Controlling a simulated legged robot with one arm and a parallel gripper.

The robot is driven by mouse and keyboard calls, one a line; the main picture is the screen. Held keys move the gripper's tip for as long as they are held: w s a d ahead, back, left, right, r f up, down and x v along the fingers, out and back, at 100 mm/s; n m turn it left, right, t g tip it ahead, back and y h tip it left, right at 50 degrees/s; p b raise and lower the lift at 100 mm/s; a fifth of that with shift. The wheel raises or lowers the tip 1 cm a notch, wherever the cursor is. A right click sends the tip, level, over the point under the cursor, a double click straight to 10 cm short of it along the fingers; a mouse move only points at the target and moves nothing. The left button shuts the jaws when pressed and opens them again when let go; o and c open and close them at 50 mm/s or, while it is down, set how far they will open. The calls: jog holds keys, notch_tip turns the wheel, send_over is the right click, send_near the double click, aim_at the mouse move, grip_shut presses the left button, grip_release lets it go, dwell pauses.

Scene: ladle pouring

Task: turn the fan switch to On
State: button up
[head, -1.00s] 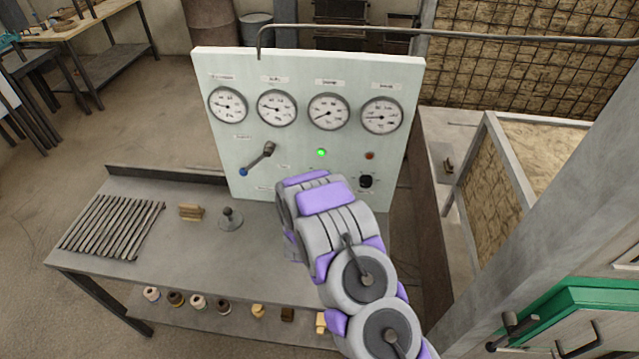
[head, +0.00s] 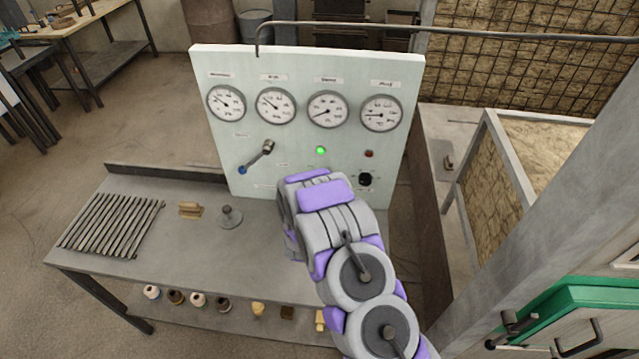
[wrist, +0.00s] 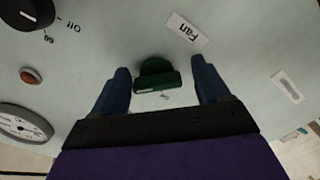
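In the wrist view a dark green knob with a short bar (wrist: 157,76) sits on the pale panel beside a tilted, upside-down "Fan" label (wrist: 187,30). My gripper (wrist: 162,84) is open, its two dark fingers on either side of the knob with a gap at each side. I cannot tell how far the fingertips are from the panel. In the head view my arm hides the gripper and the lower middle of the panel (head: 220,130). A bright green spot (head: 320,150) shows just above my arm; I cannot tell whether it is the same knob.
A black dial (head: 366,179) and a red lamp (head: 369,153) are right of my arm. A blue-tipped lever (head: 257,157) sticks out to the left. Several gauges line the panel's top. The bench (head: 180,245) holds a rack of rods (head: 112,225) and small items.

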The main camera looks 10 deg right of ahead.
jog(key=shift+o, duration=0.7)
jog(key=shift+r, duration=0.2)
jog(key=v, duration=1.7)
jog(key=shift+s+p, duration=0.2)
jog(key=shift+p, duration=0.1)
jog(key=shift+a+f, duration=0.15)
